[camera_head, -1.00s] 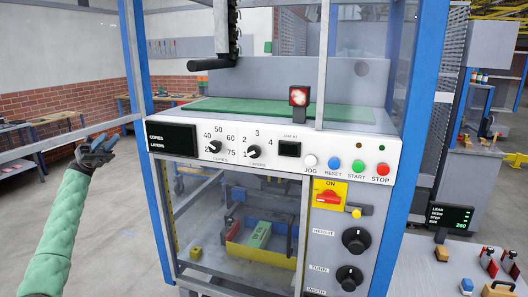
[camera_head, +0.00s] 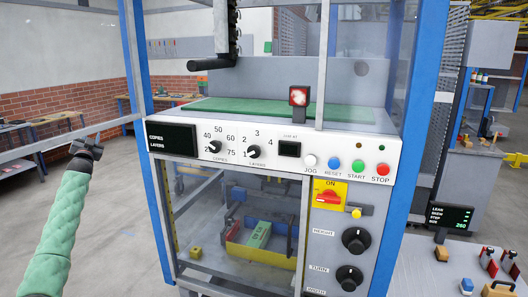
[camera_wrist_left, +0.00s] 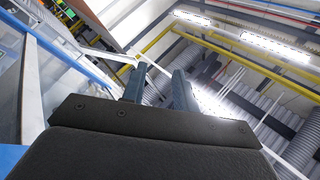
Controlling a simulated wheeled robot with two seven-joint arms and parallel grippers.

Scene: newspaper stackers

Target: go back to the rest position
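My left gripper (camera_head: 93,146) is raised in the open room to the left of the stacker machine (camera_head: 270,145), at the end of my green-sleeved arm. It is apart from the machine. In the left wrist view my left gripper's two fingers (camera_wrist_left: 160,80) stand apart with nothing between them, pointing up toward the ceiling. My right gripper is not in either view.
The machine's blue corner post (camera_head: 134,70) and a grey rail (camera_head: 70,139) are close to my left gripper. The control panel (camera_head: 270,156) faces me. A side table (camera_head: 430,265) with a small display stands at the right. Floor at left is clear.

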